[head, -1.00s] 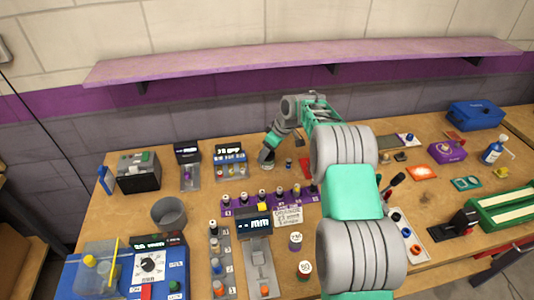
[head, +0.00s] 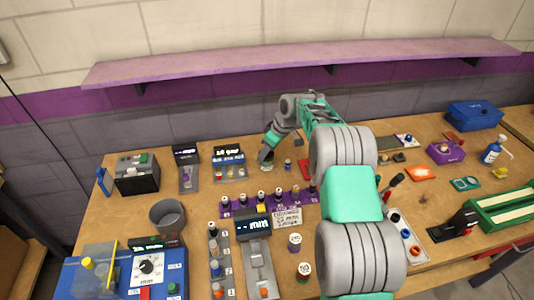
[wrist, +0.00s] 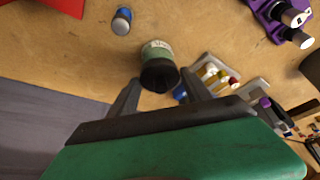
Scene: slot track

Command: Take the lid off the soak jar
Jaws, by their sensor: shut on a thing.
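The soak jar (wrist: 157,50) is a small pale-green jar with a whitish label, standing on the wooden bench. It also shows small in the head view (head: 266,167), below my gripper. Its black round lid (wrist: 159,75) is between the fingertips of my gripper (wrist: 161,80). In the head view my gripper (head: 266,157) is directly above the jar. The gripper is shut on the lid. The lid lines up with the jar mouth; I cannot tell whether there is a gap between them.
A small blue-banded vial (wrist: 121,21) stands close beside the jar. A red flat piece (head: 305,165) lies to its right. A purple rack (head: 240,203) of several vials is in front. Instruments with displays (head: 228,163) stand to the left.

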